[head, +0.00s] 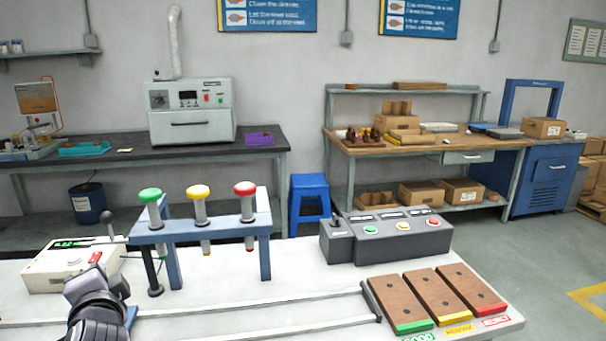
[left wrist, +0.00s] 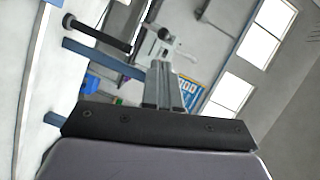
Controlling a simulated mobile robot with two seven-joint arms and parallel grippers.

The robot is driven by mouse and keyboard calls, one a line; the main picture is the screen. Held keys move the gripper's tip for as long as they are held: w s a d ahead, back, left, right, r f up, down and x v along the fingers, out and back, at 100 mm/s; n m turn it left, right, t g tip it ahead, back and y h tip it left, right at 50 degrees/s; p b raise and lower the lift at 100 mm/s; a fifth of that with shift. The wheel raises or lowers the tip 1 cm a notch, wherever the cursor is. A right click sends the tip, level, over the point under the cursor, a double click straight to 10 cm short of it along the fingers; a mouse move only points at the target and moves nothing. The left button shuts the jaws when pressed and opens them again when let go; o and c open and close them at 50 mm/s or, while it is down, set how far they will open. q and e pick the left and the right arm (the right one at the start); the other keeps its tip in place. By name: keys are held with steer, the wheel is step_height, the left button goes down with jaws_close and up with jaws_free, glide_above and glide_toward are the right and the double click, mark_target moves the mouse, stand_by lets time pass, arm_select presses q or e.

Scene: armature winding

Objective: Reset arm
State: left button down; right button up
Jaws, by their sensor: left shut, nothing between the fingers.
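My left gripper (head: 93,283) is above the white table at the lower left in the head view, in front of the cream box (head: 62,270) with a lever. Its fingers (left wrist: 165,86) are together and empty in the left wrist view. A blue rack (head: 212,232) holds three capped plungers: green (head: 150,195), yellow (head: 198,193) and red (head: 245,190). The rack is to the right of the gripper, with a gap between them. A black rod (head: 152,272) stands at its left; a dark rod (left wrist: 96,33) shows tilted in the left wrist view. My right gripper is not in view.
A grey button box (head: 375,246) stands right of the rack. Three wooden blocks (head: 398,303) with green, yellow and red ends lie at the right front. A thin rail frame (head: 270,302) lies along the front. Benches and a blue stool (head: 310,188) stand behind.

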arm_select(q)
steer(key=s+d+f+n+g+h, duration=0.25)
steer(key=s+d+f, duration=0.35)
steer(key=s, duration=0.4)
steer(key=s+d+f+n+g+h, duration=0.1)
steer(key=s+d+f+g+h, duration=0.3)
steer(key=s+f, duration=0.55)
steer(key=s+d+f+n+g+h, duration=0.2)
steer(key=s+d+f+g+h, duration=0.3)
steer(key=s, duration=0.5)
steer(key=w+d+f+t, duration=0.2)
steer(key=w+f+t, duration=0.5)
steer(key=f, duration=0.3)
steer(key=shift+f+t, duration=0.25)
steer(key=shift+t, duration=0.5)
